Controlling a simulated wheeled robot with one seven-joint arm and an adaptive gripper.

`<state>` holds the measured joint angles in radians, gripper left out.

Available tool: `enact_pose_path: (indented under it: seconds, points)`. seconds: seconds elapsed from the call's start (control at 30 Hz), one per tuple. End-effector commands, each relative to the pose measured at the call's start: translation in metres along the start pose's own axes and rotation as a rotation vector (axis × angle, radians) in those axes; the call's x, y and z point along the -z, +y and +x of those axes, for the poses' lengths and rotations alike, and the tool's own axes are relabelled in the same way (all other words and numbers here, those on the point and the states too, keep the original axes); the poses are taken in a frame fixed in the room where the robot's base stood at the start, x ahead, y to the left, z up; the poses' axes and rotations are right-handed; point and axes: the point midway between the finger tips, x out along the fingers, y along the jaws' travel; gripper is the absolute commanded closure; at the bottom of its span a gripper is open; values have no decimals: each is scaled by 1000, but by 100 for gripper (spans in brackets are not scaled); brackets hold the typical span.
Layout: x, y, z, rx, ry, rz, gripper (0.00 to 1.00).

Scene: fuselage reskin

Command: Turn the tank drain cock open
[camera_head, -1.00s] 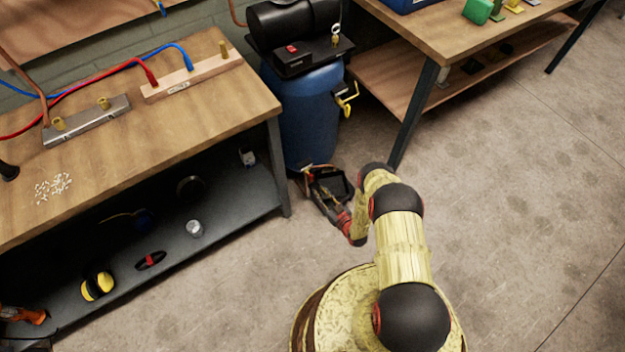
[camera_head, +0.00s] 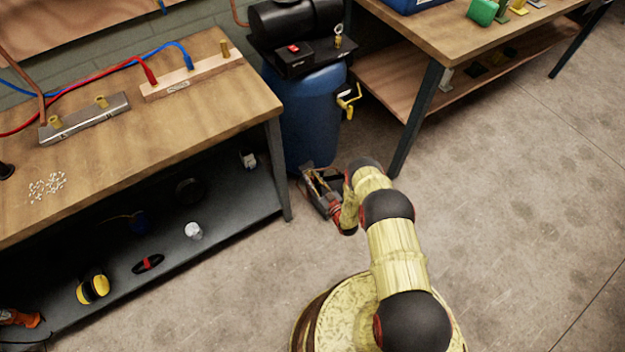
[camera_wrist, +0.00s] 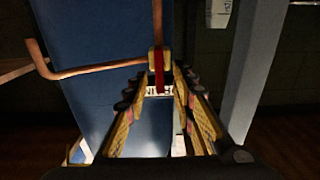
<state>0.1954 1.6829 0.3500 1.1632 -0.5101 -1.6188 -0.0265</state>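The blue tank (camera_head: 308,115) stands between the two benches and fills the middle of the wrist view (camera_wrist: 85,70). In the wrist view, a small cock with a yellow body and a red lever (camera_wrist: 158,70) is in front of the tank, at the end of a copper-coloured pipe (camera_wrist: 95,70). My gripper (camera_wrist: 161,84) is open, with one finger on each side of the red lever. I cannot tell whether either finger touches it. In the head view my gripper (camera_head: 319,187) is low at the tank's foot, and the cock cannot be made out there.
A wooden bench (camera_head: 200,110) with a dark lower shelf (camera_head: 235,200) stands left of the tank. Another bench (camera_head: 460,45) has a dark leg (camera_head: 415,120) close to its right. A yellow handle (camera_head: 349,101) sticks out from the tank's side. Floor on the right is clear.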

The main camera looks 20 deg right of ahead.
Motion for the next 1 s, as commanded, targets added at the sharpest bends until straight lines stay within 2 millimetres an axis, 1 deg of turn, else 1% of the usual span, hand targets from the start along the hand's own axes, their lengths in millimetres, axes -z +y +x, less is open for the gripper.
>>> enact_pose_path:
  seconds: [0.17,0.63,1.0]
  points:
    - [0,0,0,0,0,0,74]
    - [0,0,0,-1,-1,0,100]
    - [0,1,-1,-3,0,0,100]
